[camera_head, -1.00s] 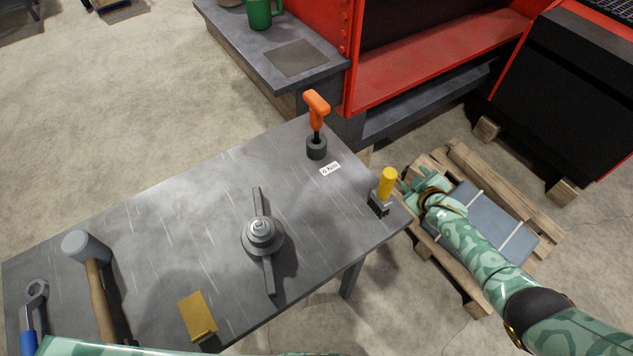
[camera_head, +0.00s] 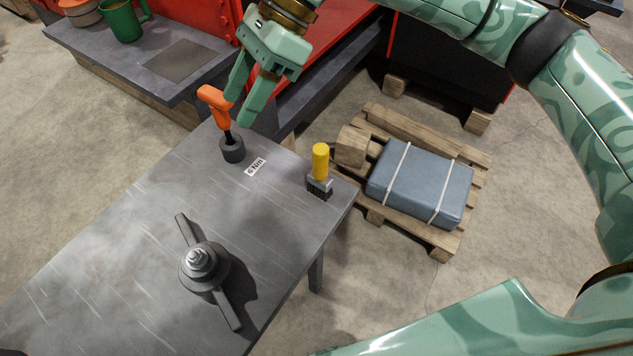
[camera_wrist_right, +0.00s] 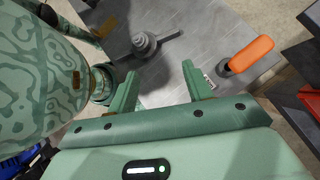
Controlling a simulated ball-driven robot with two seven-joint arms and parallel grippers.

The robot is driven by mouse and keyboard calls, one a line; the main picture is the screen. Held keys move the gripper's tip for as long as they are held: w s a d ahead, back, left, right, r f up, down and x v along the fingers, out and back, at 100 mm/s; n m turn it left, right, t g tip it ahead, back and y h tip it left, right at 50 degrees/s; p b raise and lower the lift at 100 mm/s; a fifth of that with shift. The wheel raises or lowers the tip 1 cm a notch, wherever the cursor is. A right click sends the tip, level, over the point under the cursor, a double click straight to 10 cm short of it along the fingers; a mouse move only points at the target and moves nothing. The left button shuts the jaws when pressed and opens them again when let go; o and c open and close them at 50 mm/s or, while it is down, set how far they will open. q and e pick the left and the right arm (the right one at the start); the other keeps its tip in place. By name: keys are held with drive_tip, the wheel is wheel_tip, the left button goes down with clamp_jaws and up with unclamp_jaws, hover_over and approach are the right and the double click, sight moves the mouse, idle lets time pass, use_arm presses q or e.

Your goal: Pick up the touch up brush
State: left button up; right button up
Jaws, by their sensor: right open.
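The touch up brush (camera_head: 320,170) has a yellow handle, a grey ferrule and dark bristles. It stands upright, bristles down, near the right corner of the grey table (camera_head: 130,225). My right gripper (camera_head: 239,110) is open with nothing between its fingers. In the head view it hangs over the table's far corner, just right of the orange-handled tool and up and left of the brush. My left gripper is not in view.
The orange-handled tool (camera_head: 216,105) stands in a dark round holder (camera_head: 232,150), close to my right fingers. A label (camera_head: 255,166) lies between holder and brush. A grey hub with two bars (camera_head: 200,262) lies nearer. A pallet (camera_head: 440,240) stands on the floor beyond the table.

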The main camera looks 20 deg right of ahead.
sight(324, 147)
drive_tip(key=s+d+f+n+t+h+b, duration=0.1)
drive_tip(key=s+d+f+n+t+h, duration=0.15)
drive_tip(key=d+h, duration=0.7)
drive_tip(key=shift+n+y, duration=0.45)
drive_tip(key=shift+y, duration=0.5)
drive_tip(key=f+b, duration=0.1)
drive_tip(key=f, duration=0.2)
drive_tip(key=f+b, duration=0.1)
drive_tip(key=f, duration=0.2)
drive_tip(key=d+f+b, duration=0.1)
drive_tip(key=f+b, duration=0.1)
drive_tip(key=f, duration=0.2)
drive_tip(key=shift+d, duration=0.1)
drive_tip(key=f, duration=0.1)
drive_tip(key=f+b, duration=0.1)
drive_tip(key=f, duration=0.1)
drive_tip(key=f+b, duration=0.1)
drive_tip(key=f, duration=0.1)
drive_tip(key=shift+w+a, duration=0.15)
drive_tip(key=shift+a, duration=0.1)
drive_tip(key=shift+f+b, duration=0.25)
drive_tip(key=shift+b, duration=0.05)
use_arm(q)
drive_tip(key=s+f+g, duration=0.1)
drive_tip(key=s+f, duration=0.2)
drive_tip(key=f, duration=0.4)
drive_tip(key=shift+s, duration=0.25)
use_arm(e)
drive_tip(key=shift+r, duration=0.15)
drive_tip(key=c, duration=1.1)
